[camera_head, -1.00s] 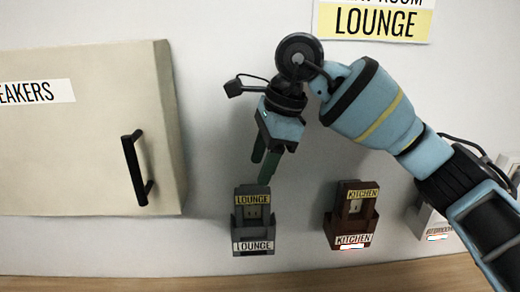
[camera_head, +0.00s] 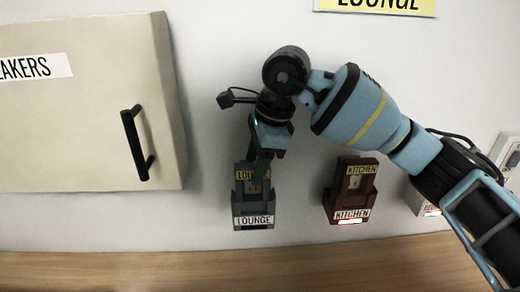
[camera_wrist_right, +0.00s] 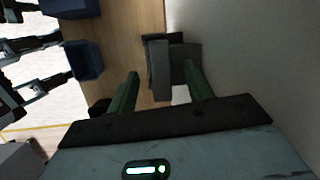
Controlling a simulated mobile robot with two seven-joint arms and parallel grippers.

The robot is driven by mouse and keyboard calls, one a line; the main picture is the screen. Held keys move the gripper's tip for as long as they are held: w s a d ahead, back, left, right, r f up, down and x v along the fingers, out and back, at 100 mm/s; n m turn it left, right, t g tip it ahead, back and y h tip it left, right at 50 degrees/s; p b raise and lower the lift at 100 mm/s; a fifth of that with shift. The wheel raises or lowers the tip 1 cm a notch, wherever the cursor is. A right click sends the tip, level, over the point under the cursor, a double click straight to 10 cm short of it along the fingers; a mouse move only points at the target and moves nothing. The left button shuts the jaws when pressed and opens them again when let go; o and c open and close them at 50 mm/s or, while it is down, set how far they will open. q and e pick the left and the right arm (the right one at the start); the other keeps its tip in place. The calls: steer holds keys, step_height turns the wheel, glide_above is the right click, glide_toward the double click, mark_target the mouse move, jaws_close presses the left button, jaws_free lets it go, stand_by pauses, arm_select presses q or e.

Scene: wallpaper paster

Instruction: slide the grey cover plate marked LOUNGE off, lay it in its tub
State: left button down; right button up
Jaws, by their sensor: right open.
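The grey cover plate with a yellow LOUNGE label (camera_head: 242,174) stands upright on the wall in the head view, just above its grey tub with a white LOUNGE label (camera_head: 253,221). My right gripper (camera_head: 259,172) points down in front of the plate and hides part of its label. In the right wrist view its two green fingers (camera_wrist_right: 162,90) are open, with the grey plate (camera_wrist_right: 159,68) lying between and beyond their tips. I cannot tell whether they touch it. My left gripper is not in view.
A brown KITCHEN plate and tub (camera_head: 350,192) are on the wall to the right, with a partly hidden pale unit (camera_head: 424,200) beyond. A cream cabinet (camera_head: 90,120) with a black handle (camera_head: 137,146) is at left. A wooden surface (camera_head: 200,268) runs below.

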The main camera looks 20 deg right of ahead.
steer(key=shift+f, duration=0.15)
steer(key=shift+c, duration=0.3)
jaws_close()
